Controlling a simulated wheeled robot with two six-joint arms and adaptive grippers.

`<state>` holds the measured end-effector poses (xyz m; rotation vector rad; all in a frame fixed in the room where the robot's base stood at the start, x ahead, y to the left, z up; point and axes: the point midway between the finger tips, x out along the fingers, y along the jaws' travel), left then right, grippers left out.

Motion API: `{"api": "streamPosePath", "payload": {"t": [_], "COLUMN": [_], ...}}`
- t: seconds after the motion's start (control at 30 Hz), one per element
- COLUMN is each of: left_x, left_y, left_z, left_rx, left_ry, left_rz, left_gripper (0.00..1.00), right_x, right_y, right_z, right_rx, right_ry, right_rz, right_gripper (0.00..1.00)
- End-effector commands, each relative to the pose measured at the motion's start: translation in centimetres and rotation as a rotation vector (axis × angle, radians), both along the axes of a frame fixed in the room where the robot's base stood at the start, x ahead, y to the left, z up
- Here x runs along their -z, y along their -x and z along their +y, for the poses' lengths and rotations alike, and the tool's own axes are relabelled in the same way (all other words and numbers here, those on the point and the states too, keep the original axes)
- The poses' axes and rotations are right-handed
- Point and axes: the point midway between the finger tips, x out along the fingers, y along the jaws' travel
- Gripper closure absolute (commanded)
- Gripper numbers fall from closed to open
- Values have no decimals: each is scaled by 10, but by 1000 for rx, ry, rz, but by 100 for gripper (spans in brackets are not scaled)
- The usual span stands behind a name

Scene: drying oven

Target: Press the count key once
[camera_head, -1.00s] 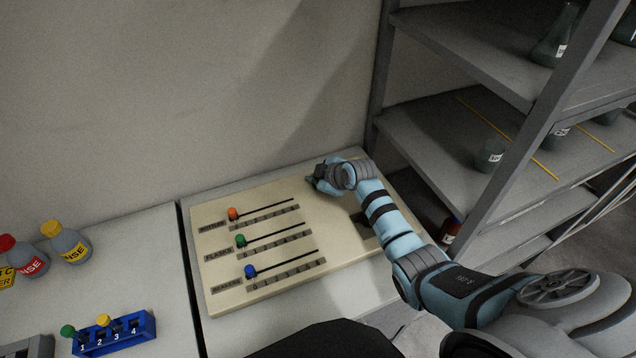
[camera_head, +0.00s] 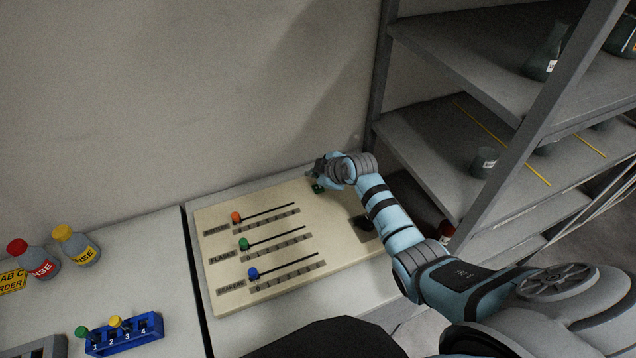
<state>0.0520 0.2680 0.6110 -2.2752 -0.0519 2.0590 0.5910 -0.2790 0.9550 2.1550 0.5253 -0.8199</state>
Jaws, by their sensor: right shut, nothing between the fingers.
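A cream panel (camera_head: 222,290) lies on the bench. It carries three slider rows with an orange knob (camera_head: 236,217), a green knob (camera_head: 244,243) and a blue knob (camera_head: 253,273), each at the left end of its slot. A small green key (camera_head: 318,188) shows at the panel's far right part, just below my right gripper (camera_head: 314,177). The gripper is shut and empty, close over or beside the green key; I cannot tell whether they touch. A dark patch (camera_head: 364,227) on the panel is partly hidden by my right arm. My left gripper is not in view.
A grey shelf rack (camera_head: 440,135) with glassware stands right of the panel. A red-capped bottle (camera_head: 35,259), a yellow-capped bottle (camera_head: 77,245) and a blue numbered rack (camera_head: 125,338) stand on the left bench. A wall is behind.

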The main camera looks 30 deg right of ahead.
Motion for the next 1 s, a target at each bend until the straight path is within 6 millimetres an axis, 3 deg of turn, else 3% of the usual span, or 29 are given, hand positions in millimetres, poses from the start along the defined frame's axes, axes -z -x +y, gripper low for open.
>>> {"api": "streamPosePath", "payload": {"t": [0.03, 0.27, 1.0], "left_x": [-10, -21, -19], "left_y": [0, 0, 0], "left_z": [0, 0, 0], "left_rx": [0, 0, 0], "left_ry": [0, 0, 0], "left_rz": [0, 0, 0], "left_gripper": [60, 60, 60], "right_x": [-11, -29, -27], "right_y": [0, 0, 0], "right_z": [0, 0, 0], "right_rx": [1, 0, 0], "right_ry": [0, 0, 0], "right_rz": [-1, 0, 0], "right_gripper": [100, 100, 100]}}
